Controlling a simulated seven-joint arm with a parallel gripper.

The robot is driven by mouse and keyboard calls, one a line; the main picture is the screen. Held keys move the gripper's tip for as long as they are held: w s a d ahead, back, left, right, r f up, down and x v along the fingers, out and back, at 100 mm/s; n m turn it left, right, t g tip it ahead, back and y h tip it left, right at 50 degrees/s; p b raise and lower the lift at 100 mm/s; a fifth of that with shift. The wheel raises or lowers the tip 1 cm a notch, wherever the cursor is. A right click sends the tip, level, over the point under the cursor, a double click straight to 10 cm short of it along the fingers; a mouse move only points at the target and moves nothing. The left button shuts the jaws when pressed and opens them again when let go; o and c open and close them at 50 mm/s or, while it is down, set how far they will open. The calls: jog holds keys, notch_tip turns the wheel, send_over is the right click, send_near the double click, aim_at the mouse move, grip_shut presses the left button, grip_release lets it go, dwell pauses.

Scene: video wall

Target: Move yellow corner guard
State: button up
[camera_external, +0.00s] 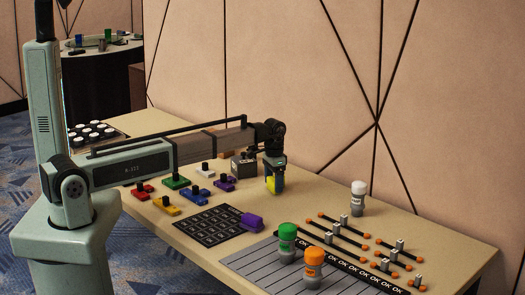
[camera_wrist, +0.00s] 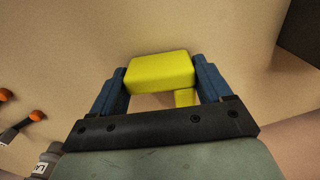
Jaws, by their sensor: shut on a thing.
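The yellow corner guard (camera_wrist: 160,73) is held between the two blue fingers of my gripper (camera_wrist: 160,85) in the wrist view. It looks like a smooth yellow block with a smaller piece below its right side. In the external view the yellow corner guard (camera_external: 275,184) shows at the end of my gripper (camera_external: 275,182), over the back middle of the table. I cannot tell whether it touches the table top.
A dark box (camera_external: 244,165) stands just left of my gripper. A purple piece (camera_external: 251,221) sits at a black grid mat (camera_external: 207,226). Green (camera_external: 287,240), orange (camera_external: 313,262) and white-capped (camera_external: 358,197) bottles stand right.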

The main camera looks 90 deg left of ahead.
jog(key=shift+s+a, duration=1.6)
jog(key=o, duration=1)
jog(key=shift+c, duration=0.2)
jog(key=shift+r, duration=0.1)
notch_tip(320, 180, up, 14)
jog(key=shift+f, duration=0.2)
